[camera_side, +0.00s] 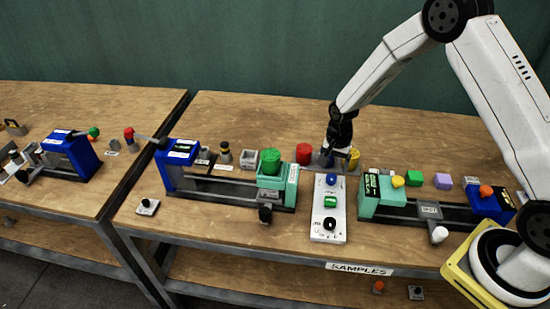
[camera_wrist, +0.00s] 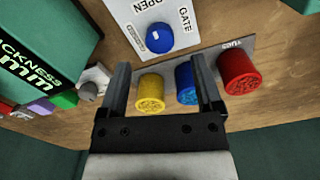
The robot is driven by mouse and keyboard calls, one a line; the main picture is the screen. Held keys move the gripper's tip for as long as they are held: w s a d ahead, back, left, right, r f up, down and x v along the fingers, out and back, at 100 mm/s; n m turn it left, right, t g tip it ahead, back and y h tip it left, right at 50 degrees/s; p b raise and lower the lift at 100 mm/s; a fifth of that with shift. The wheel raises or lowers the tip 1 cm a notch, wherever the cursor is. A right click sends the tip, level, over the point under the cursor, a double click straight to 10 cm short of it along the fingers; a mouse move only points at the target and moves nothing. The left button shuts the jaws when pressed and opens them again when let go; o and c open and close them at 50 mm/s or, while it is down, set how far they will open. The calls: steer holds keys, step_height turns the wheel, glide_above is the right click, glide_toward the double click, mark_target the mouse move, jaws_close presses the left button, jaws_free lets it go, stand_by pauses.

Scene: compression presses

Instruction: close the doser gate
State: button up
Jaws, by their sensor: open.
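The white panel (camera_side: 328,222) stands in the middle of the table with a blue knob at its far end, a green part in the middle and a black knob nearest. In the wrist view the blue knob (camera_wrist: 159,38) sits beside the printed words OPEN and GATE on the panel (camera_wrist: 125,15); a small white mark shows on its top. My gripper (camera_wrist: 160,62) is open and empty, and the knob lies beyond the fingertips, between their lines. In the side view my gripper (camera_side: 333,152) points down just behind the panel's far end. Contact with the knob is not visible.
Red (camera_wrist: 239,72), blue (camera_wrist: 187,82) and yellow (camera_wrist: 150,93) cylinders stand close to my fingers on a grey strip. A blue and green press (camera_side: 230,190) is left of the panel, another (camera_side: 395,205) is right. Bare wood lies behind.

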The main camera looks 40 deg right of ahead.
mark_target(331, 177)
steer(key=shift+f, duration=2.55)
jaws_close()
